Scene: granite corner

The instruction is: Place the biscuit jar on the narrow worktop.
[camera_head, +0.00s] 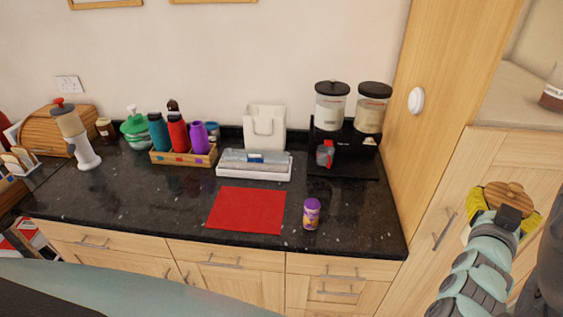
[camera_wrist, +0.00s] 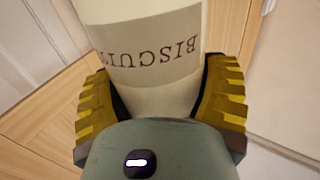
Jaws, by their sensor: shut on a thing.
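The biscuit jar is cream with a label reading "BISCUIT", upside down in the wrist view (camera_wrist: 155,48). In the head view only its round wooden lid (camera_head: 506,193) shows clearly, at the lower right. My gripper (camera_head: 503,212) is shut on the jar, with a yellow ribbed finger on each side; it also shows in the wrist view (camera_wrist: 160,92). The held jar is in front of the pale wooden cabinet doors at the right. A pale worktop (camera_head: 500,106) lies above those doors, beyond the tall cabinet; only part of it is in view.
A brown jar (camera_head: 552,92) stands on the pale worktop at the right edge. The tall wooden cabinet (camera_head: 437,110) rises left of it. The dark granite counter (camera_head: 350,215) holds dispensers (camera_head: 345,110), a bottle crate (camera_head: 184,157), a red mat (camera_head: 246,209) and a purple jar (camera_head: 311,214).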

